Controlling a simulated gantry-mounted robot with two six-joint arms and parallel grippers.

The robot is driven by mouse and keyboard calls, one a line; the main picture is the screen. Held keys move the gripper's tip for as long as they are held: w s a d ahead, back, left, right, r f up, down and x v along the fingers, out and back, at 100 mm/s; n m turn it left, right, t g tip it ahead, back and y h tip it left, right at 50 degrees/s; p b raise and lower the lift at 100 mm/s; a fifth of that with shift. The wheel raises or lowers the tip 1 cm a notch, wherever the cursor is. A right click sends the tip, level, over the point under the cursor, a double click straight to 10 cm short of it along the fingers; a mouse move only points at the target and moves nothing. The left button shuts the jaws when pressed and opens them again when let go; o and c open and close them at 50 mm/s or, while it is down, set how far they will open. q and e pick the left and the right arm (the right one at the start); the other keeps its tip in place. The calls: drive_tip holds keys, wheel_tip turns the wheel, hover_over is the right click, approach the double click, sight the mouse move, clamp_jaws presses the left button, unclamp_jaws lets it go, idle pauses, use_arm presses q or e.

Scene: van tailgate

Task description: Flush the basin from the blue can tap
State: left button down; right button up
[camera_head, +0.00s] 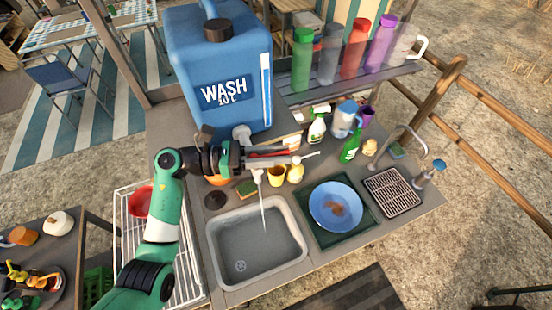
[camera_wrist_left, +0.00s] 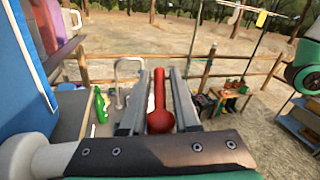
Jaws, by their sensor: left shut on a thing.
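The blue can (camera_head: 222,60), marked WASH, stands at the back of the counter. Its white tap (camera_head: 241,132) is partly hidden by my left gripper (camera_head: 302,155). The gripper is shut on the red tap lever, which shows between its fingers in the left wrist view (camera_wrist_left: 160,105). A thin stream of water (camera_head: 263,210) runs from the white spout (camera_head: 257,176) down into the grey basin (camera_head: 215,245). A drain shows in the basin's floor. My right gripper is not in view.
A blue bowl (camera_head: 325,193) with brown bits sits on a green tray right of the basin. A slotted drainer (camera_head: 392,192), a curved faucet, a green bottle (camera_head: 350,147) and a yellow cup (camera_head: 276,176) share the counter. Several coloured bottles line the shelf behind.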

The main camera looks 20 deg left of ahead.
use_arm(q)
drive_tip(key=c, duration=0.9)
unclamp_jaws()
drive_tip(key=b+v, duration=0.1)
drive_tip(key=v, duration=1)
drive_tip(key=shift+a+b, duration=0.3)
